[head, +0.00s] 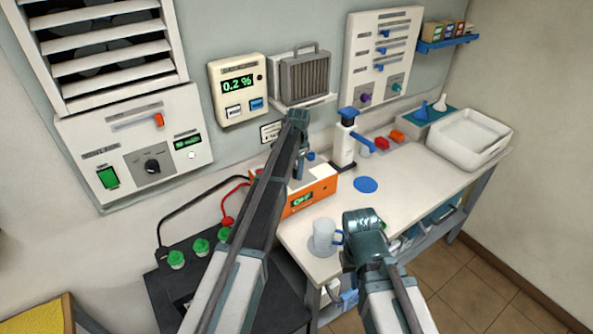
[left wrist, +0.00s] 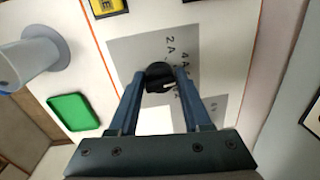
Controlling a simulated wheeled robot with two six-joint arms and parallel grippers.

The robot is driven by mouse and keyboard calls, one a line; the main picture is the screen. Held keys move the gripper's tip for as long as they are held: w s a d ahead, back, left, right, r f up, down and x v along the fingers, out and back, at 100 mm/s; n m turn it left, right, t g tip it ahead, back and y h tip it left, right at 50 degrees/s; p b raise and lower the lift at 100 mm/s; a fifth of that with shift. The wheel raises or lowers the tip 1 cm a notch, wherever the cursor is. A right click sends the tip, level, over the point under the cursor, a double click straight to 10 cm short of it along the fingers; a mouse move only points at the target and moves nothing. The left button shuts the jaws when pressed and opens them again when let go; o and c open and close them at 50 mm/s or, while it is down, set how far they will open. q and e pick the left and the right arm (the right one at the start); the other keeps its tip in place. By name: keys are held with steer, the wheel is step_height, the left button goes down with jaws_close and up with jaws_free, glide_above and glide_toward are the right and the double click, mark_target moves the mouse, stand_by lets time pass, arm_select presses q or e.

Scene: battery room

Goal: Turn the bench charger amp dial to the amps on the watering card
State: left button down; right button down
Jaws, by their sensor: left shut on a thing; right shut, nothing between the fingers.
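The bench charger (head: 308,200) is an orange box with a pale top at the left end of the bench. Its small green display (head: 302,199) seems to read OFF. My left gripper (head: 302,168) reaches down over its top. In the left wrist view the left fingers (left wrist: 160,80) are shut on the black amp dial (left wrist: 158,72), from both sides. Amp marks including 2A and 4A show beside the dial; which one it points at is unclear. A small printed card (head: 271,132) hangs on the wall, too small to read. My right gripper (head: 363,225) is shut and empty near the bench's front edge.
A black battery (head: 190,280) with green caps and cables sits left of the bench. A white tray (head: 470,137) is at the far right. The bench middle is mostly clear.

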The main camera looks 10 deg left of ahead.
mark_target(296, 173)
arm_select(q)
steer(key=m, duration=0.5)
steer(key=shift+s, duration=0.1)
stand_by(0.5)
steer(key=shift+c, duration=1.9)
jaws_free()
steer(key=shift+r+p, duration=0.55)
steer(key=shift+p, duration=0.05)
steer(key=r+p, duration=0.6)
steer(key=shift+s+r, duration=0.2)
steer(key=shift+r, duration=0.05)
